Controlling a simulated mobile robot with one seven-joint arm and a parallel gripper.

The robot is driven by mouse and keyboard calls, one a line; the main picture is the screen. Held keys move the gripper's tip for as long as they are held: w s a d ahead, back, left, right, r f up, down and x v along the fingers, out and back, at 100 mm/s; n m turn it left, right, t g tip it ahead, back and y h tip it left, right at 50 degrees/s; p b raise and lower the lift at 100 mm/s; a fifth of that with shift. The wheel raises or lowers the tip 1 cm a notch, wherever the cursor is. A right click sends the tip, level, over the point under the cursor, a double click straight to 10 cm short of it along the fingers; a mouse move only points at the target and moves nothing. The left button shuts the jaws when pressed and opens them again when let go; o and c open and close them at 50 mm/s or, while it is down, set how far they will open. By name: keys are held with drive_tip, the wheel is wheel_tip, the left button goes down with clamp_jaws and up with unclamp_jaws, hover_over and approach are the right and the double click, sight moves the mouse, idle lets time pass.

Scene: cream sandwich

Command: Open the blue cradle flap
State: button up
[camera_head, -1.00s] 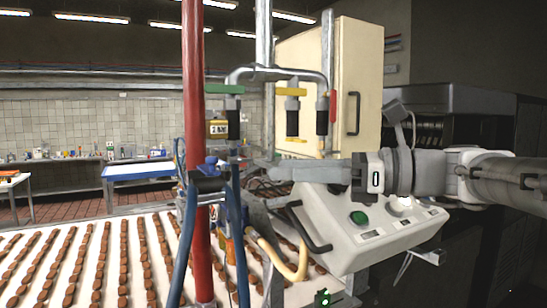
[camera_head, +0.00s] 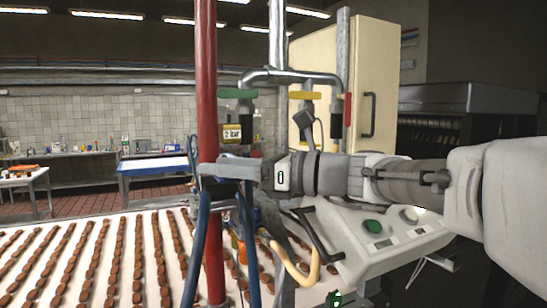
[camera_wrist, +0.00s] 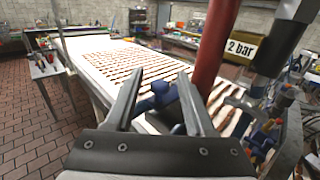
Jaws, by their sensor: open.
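The blue cradle flap (camera_wrist: 160,89) shows in the wrist view as a small blue piece on a darker clamp beside the red post (camera_wrist: 213,45). It lies between and just past the tips of my gripper (camera_wrist: 159,80), whose two fingers are spread with nothing clearly held. I cannot tell whether they touch the flap. In the head view my gripper (camera_head: 222,166) reaches left across to the red post (camera_head: 206,90) and hides most of the flap. The flap's angle is hard to read.
Pipes with green (camera_head: 238,93) and yellow (camera_head: 304,95) handles and a "2 bar" label (camera_head: 232,132) stand close by. A white control box (camera_head: 375,238) is below my arm. The biscuit conveyor (camera_head: 130,215) spreads left.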

sight(209, 186)
drive_tip(key=shift+x, duration=1.55)
drive_tip(key=shift+c, duration=0.2)
clamp_jaws()
